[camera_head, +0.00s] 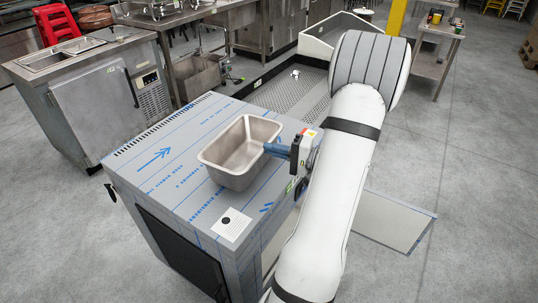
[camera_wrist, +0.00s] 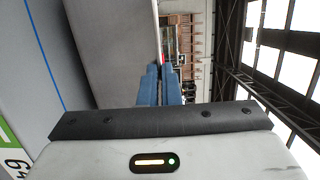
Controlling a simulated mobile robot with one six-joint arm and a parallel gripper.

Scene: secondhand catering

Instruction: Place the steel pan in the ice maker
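The steel pan (camera_head: 237,146) is an empty, deep rectangular metal pan. In the head view it is upright over the top of a steel cabinet (camera_head: 165,180) with blue-printed film and a dark front door. I cannot tell whether its base touches the top. My gripper (camera_head: 277,150) is at the pan's right rim, with its blue fingers pointing left. In the wrist view the fingers (camera_wrist: 160,85) are close together, with the edge of the pan's wall (camera_wrist: 112,45) between their tips. Which unit is the ice maker is not clear; no ice opening shows.
A steel counter unit (camera_head: 95,110) with a door and side grille stands at the left. A paper label (camera_head: 231,223) lies on the cabinet top.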

